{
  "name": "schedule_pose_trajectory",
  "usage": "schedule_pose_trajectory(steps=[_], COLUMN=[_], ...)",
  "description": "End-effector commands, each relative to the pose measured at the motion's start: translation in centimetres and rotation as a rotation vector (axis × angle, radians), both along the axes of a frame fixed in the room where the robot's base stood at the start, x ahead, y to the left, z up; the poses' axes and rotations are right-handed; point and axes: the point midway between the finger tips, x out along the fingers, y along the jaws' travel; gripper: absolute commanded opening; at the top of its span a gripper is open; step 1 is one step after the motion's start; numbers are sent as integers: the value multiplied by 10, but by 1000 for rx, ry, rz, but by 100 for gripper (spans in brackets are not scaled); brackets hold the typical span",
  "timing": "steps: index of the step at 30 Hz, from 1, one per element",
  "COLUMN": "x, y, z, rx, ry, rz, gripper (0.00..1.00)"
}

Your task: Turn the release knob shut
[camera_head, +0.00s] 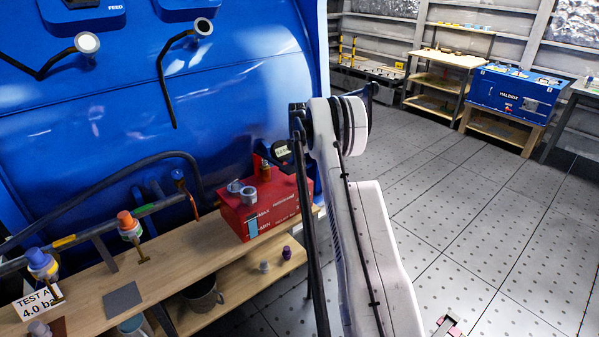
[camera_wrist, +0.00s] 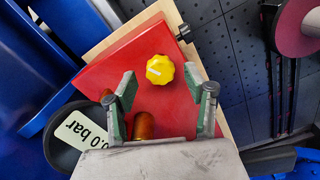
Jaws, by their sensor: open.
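A yellow lobed knob (camera_wrist: 160,70) with a white pointer line sits on a red box in the wrist view. The line lies nearly level in the picture, tilted slightly. My gripper (camera_wrist: 168,88) is open, its two green-padded fingers apart over the red box. The knob shows between and just beyond the fingertips; I see no contact. The red box (camera_head: 262,212) stands on the wooden bench in the head view, where I cannot make out the knob or my fingers.
A round gauge (camera_wrist: 82,132) reading 0.0 bar and an orange-brown cylinder (camera_wrist: 144,124) are close to my fingers. In the head view, grey rings (camera_head: 241,190) lie on the box, a blue tank (camera_head: 120,110) rises behind the wooden bench (camera_head: 150,275), and open floor (camera_head: 450,210) lies right.

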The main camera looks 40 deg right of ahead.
Motion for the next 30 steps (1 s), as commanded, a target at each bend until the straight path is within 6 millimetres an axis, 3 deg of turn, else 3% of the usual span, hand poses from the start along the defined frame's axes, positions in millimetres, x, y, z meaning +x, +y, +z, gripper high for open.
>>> schedule_pose_trajectory(steps=[6, 15, 25, 30], x=[0, 0, 0, 0], y=[0, 0, 0, 0], z=[-16, -18, -18, -18], rx=[0, 0, 0, 0], ry=[0, 0, 0, 0], rz=[0, 0, 0, -6], gripper=[48, 48, 6, 3])
